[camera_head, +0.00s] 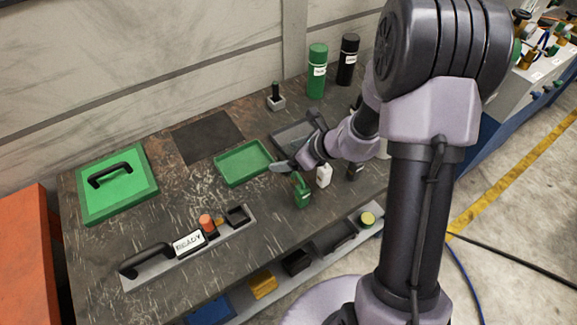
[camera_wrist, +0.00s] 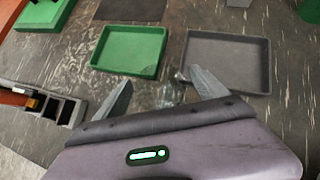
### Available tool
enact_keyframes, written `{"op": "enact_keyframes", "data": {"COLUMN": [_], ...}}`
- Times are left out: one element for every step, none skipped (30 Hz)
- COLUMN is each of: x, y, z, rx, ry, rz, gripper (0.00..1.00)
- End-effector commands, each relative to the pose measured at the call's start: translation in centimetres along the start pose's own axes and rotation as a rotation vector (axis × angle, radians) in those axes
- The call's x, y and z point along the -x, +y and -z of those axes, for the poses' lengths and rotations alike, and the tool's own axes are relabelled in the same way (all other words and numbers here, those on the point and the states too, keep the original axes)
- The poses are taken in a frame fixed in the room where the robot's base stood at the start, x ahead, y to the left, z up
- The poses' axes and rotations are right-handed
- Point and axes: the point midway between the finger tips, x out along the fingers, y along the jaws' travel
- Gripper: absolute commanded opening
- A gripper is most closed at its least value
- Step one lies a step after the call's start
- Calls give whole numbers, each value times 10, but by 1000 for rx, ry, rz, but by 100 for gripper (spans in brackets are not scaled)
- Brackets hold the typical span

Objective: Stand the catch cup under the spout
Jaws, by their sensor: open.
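I cannot single out the catch cup or the spout for certain. My gripper (camera_wrist: 160,76) is open, its grey fingers wide apart with no held object visible. In the head view my gripper (camera_head: 284,170) is above the bench, by the right end of the green tray (camera_head: 243,163). A small shiny, clear-looking shape (camera_wrist: 181,77) shows between the fingers, by the left edge of the dark tray (camera_wrist: 228,61); I cannot tell what it is. A green bottle (camera_head: 302,192) and a white bottle (camera_head: 324,177) stand close to the gripper. My arm hides part of the bench.
A green canister (camera_head: 317,72) and a black canister (camera_head: 348,60) stand at the back. A green lid with a handle (camera_head: 118,185) is at the left. The READY panel (camera_head: 189,242) lies in front. A front rail holds several bins and a yellow-topped round item (camera_head: 367,218).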

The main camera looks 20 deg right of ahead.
Motion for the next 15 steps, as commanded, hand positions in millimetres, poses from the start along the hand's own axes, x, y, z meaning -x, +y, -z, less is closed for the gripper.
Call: {"op": "enact_keyframes", "data": {"x": [1, 2, 2, 2, 2, 2, 2, 2, 2, 2, 2, 2, 2, 2, 2], "y": [0, 0, 0, 0, 0, 0, 0, 0, 0, 0, 0, 0, 0, 0, 0], "z": [-1, -1, -1, -1, -1, -1, -1, -1, -1, -1, -1, -1, -1, -1, -1], "rx": [0, 0, 0, 0, 0, 0, 0, 0, 0, 0, 0, 0, 0, 0, 0], "ry": [0, 0, 0, 0, 0, 0, 0, 0, 0, 0, 0, 0, 0, 0, 0], "rz": [1, 1, 1, 1, 1, 1, 1, 1, 1, 1, 1, 1, 1, 1, 1], "gripper": [82, 82, 82, 78, 72, 64, 59, 53, 45, 39, 33, 25, 19, 17, 11]}}
